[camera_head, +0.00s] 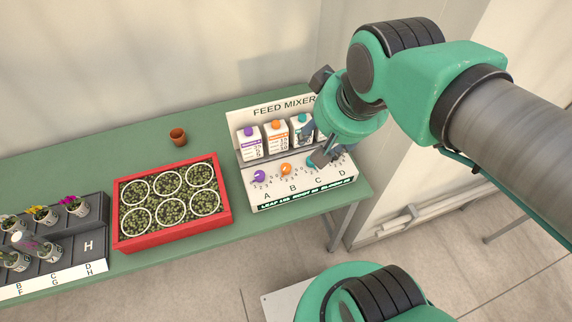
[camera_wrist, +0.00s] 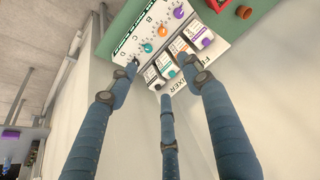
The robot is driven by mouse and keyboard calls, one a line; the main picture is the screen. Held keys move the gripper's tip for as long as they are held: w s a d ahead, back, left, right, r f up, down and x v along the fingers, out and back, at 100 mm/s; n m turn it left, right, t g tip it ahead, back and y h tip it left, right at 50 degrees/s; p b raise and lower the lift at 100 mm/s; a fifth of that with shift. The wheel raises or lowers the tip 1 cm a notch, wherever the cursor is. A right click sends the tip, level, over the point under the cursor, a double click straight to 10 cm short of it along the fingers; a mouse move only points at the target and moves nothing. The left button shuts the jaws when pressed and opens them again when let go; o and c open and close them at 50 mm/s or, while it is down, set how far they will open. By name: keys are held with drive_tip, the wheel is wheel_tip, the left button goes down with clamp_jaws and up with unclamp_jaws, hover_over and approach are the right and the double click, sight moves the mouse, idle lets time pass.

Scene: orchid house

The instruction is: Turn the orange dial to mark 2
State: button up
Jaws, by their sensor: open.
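The orange dial (camera_head: 285,169) sits above the letter B on the white feed mixer panel (camera_head: 262,198), between the purple dial (camera_head: 259,176) and the teal dial (camera_head: 311,163). In the wrist view the orange dial (camera_wrist: 163,31) lies beyond my fingertips. Small numbers ring it, but its pointer setting is too small to read. My gripper (camera_head: 322,152) is open and empty over the right part of the mixer, right of the orange dial. Its spread fingers (camera_wrist: 158,68) show in the wrist view; the left fingertip is near the D end, and contact there cannot be told.
Cartons (camera_head: 276,136) stand on the shelf just behind the dials. A red tray (camera_head: 172,233) with white rings is left of the mixer. A terracotta pot (camera_head: 178,136) and a grey plant rack (camera_head: 92,208) stand further left. The table's right edge is close to the mixer.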

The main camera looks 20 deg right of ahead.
drive_tip(key=w+f+m+g, duration=0.3)
drive_tip(key=w+f+m, duration=0.3)
drive_tip(key=w+f, duration=0.55)
drive_tip(key=m+g, duration=0.2)
drive_tip(key=m, duration=0.3)
hover_over(286, 166)
wheel_tip(286, 166, down, 14)
drive_tip(key=shift+r, duration=0.15)
drive_tip(key=shift+s+b, duration=0.1)
drive_tip(key=shift+b, duration=0.2)
wheel_tip(286, 166, down, 14)
drive_tip(key=shift+r+b, duration=0.1)
drive_tip(key=shift+b, duration=1.15)
drive_tip(key=shift+c, duration=0.5)
drive_tip(key=c, duration=1.1)
